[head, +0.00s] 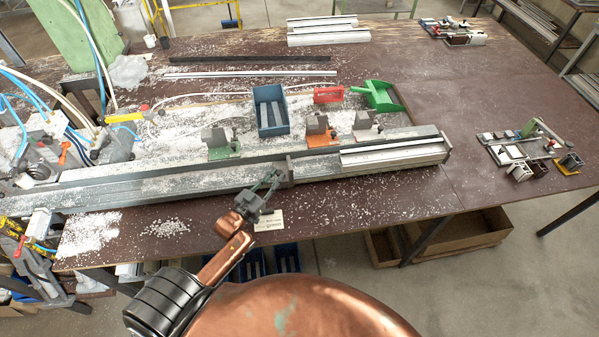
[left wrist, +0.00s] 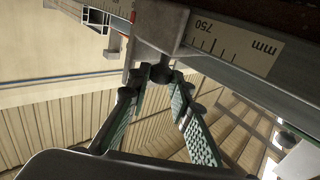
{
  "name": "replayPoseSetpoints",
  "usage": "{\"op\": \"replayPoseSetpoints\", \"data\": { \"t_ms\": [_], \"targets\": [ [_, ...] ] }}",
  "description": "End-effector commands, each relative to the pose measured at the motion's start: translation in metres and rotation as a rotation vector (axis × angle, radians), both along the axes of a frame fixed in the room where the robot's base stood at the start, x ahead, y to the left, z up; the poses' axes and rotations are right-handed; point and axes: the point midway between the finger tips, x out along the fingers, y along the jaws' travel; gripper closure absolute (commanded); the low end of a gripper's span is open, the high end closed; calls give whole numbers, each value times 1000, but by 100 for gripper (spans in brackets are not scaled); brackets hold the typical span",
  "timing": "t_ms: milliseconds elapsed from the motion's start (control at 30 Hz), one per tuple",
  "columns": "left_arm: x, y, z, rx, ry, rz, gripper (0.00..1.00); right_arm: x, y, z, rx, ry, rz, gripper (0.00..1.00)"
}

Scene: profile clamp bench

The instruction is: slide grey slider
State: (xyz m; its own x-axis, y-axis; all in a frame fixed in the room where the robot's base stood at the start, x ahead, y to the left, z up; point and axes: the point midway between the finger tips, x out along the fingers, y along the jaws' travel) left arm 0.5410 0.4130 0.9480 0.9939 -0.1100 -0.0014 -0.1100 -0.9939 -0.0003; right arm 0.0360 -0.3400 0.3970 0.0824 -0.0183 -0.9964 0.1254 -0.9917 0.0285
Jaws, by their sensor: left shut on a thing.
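The grey slider (head: 287,166) sits on the front rail of the long metal profile bench (head: 130,190), left of the pale profile on the bench's right part. My left gripper (head: 275,178) reaches it from the front. In the left wrist view the slider is a grey block (left wrist: 158,28) beside a scale marked 750 mm (left wrist: 235,45). My left gripper (left wrist: 164,76) is shut on the slider's dark knob (left wrist: 165,66), with a fingertip on each side. The knob is partly hidden by the fingers. My right gripper is in neither view.
Green (head: 222,149), orange (head: 320,137) and pale (head: 366,131) clamps stand behind the rail. A blue bin (head: 270,108) and a green dustpan (head: 378,96) lie farther back. A small card (head: 269,221) is at the table's front edge. White chips litter the bench.

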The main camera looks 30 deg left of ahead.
Motion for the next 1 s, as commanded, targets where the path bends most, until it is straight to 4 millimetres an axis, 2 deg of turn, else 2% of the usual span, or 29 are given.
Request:
{"op": "replayPoseSetpoints", "data": {
  "t_ms": [33,200,633,667,900,1000],
  "targets": [
    [-6,8,0,2,2,2,100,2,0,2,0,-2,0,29],
    [-16,20,1,1,-1,1,100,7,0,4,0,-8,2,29],
    [-18,23,0,-1,-2,0,100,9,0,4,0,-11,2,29],
    [-18,23,0,-1,-2,0,80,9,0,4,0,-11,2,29],
    [-18,23,0,-1,-2,-1,63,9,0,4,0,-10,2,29],
    [-18,23,0,-1,-2,-1,63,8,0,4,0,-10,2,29]
  ]
}}
